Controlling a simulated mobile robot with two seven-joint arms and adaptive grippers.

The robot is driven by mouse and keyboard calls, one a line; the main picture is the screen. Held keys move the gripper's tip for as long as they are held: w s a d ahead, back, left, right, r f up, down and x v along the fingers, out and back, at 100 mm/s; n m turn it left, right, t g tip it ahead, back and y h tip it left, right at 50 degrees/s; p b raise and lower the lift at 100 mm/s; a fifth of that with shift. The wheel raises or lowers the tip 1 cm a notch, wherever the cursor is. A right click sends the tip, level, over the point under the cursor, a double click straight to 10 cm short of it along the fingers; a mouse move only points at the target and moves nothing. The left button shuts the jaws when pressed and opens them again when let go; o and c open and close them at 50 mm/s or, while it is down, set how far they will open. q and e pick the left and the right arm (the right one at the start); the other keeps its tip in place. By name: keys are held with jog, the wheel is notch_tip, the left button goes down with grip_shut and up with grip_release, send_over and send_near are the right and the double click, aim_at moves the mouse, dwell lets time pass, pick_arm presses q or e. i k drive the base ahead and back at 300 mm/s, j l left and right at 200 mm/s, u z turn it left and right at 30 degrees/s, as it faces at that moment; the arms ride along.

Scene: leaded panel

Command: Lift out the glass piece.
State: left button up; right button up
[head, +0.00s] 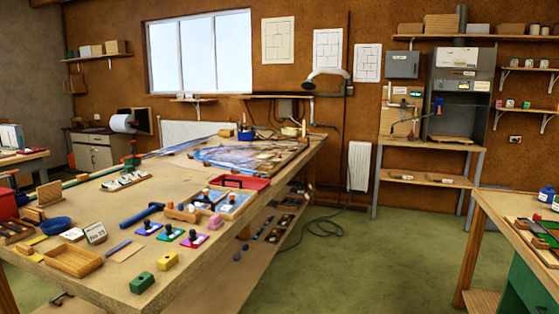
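A leaded panel (232,156) with blue and pale glass lies flat at the far end of the long wooden workbench (205,252). It is too small and far off to tell its single glass pieces apart, or whether any is loose. Neither of my grippers shows in the head view.
Nearer on the bench are a red tray (241,182), a blue hammer (142,215), a wooden tray (75,261), a blue bowl (56,225), and a green block (143,283). Open green floor (345,262) lies right of the bench, with a coiled hose (322,228). Another table (493,208) stands at right.

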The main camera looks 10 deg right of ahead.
aim_at(280, 155)
jog(key=i+l+z, duration=0.2)
jog(key=i, duration=0.15)
jog(key=i+l+z, duration=0.25)
jog(key=i+z, duration=0.45)
jog(key=i, duration=1.3)
jog(key=i+u, duration=0.25)
jog(key=i, duration=0.15)
jog(key=i+l+u, duration=0.2)
jog(key=i, duration=0.2)
jog(key=i+l+u, duration=0.1)
jog(key=i+u, duration=0.15)
jog(key=i, duration=0.2)
jog(key=i+l+u, duration=0.2)
jog(key=i+l, duration=0.05)
jog(key=i, duration=0.1)
